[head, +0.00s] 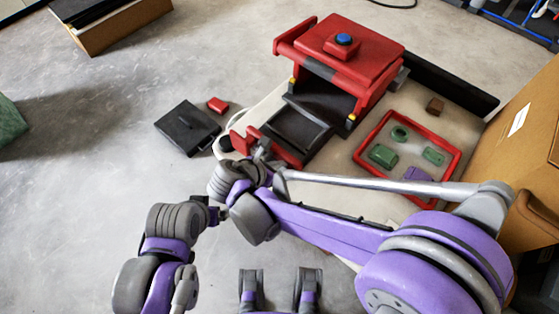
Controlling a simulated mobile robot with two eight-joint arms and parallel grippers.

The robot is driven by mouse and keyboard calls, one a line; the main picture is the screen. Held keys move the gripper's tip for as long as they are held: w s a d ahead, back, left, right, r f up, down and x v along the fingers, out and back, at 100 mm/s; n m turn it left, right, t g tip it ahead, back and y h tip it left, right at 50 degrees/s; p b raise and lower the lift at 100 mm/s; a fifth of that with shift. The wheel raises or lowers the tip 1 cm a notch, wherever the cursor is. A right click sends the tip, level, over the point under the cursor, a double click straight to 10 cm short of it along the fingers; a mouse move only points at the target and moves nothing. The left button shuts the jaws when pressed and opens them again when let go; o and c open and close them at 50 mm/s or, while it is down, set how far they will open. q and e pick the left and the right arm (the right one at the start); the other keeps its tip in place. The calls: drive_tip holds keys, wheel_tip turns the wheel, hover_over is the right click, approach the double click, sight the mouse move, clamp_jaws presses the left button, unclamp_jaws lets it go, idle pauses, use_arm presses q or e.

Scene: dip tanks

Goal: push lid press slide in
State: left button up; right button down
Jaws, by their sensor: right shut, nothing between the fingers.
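The lid press is a red machine (362,62) with a blue button (344,39) on its top. Its dark slide (297,128) sticks out of the front opening toward the lower left, with a red front piece (245,140) at its outer end. My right gripper (262,150) is shut and empty at that outer end, beside the red front piece; I cannot tell whether it touches. My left gripper (216,213) is low and left of the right arm, apart from the press; its fingers are too small and dark to read.
A red-rimmed tray (456,164) with green and purple pieces lies right of the press, with a brown block (435,106) behind. A black flat plate (187,128) and a small red block (217,105) lie left. A cardboard box (520,150) stands right. The floor at left is mostly clear.

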sight(321, 128)
drive_tip(key=shift+s+a+r, duration=0.1)
drive_tip(key=shift+s, duration=0.05)
drive_tip(key=w+d, duration=0.4)
drive_tip(key=w, duration=0.1)
drive_tip(key=w+d+b, duration=0.1)
drive_tip(key=w+d, duration=0.3)
drive_tip(key=w, duration=0.1)
drive_tip(key=w+d, duration=0.4)
drive_tip(key=w, duration=0.1)
drive_tip(key=shift+w+d, duration=0.1)
drive_tip(key=shift+w, duration=0.2)
drive_tip(key=shift+w+d, duration=0.1)
drive_tip(key=shift+w, duration=0.05)
drive_tip(key=shift+w+r, duration=0.1)
drive_tip(key=shift+r, duration=0.1)
